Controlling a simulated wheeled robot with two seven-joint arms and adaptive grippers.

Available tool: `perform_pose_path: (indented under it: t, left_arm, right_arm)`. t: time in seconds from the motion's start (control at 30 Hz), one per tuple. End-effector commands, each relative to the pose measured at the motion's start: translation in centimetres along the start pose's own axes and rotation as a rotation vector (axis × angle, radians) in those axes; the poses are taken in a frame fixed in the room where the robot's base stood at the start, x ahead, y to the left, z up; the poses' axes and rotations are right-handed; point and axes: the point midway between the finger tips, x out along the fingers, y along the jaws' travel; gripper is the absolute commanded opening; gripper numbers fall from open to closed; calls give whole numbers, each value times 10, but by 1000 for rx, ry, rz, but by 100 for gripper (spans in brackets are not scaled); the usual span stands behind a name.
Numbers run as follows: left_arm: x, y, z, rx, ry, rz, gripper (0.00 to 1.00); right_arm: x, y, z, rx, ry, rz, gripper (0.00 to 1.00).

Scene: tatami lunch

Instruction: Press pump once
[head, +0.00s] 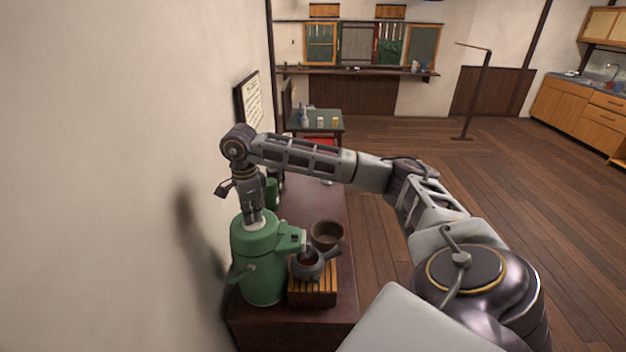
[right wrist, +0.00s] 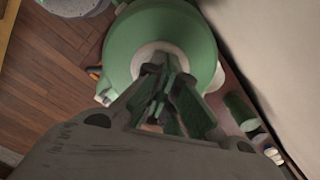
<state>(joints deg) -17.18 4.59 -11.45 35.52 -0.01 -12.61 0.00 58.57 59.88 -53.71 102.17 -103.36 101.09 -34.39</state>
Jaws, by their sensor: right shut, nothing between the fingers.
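A green pump pot (head: 262,262) stands on a dark wooden counter, its spout pointing right. Its pale round pump top (head: 262,216) shows under my right gripper (head: 252,212). The right gripper is shut and empty, pointing down, with its fingertips at the pump top. In the right wrist view, the shut fingers (right wrist: 158,118) lie over the white disc (right wrist: 152,60) on the green lid (right wrist: 180,25). I cannot tell exactly how far the pump is pushed down. A dark teapot (head: 308,264) sits below the spout on a slatted wooden stand (head: 313,290). My left gripper is not in view.
A brown bowl (head: 327,235) stands behind the teapot on the counter (head: 310,200). A green canister (head: 271,192) stands behind the pump pot. The wall (head: 110,180) is close on the left. Open wooden floor (head: 400,150) lies to the right.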

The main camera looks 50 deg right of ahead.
Motion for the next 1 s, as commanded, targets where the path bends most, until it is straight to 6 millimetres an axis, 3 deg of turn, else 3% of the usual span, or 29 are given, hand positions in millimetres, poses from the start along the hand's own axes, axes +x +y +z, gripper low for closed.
perform_pose_path:
  t: [1.0]
  left_arm:
    - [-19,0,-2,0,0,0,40]
  right_arm:
    - [-34,0,0,-1,1,2,0]
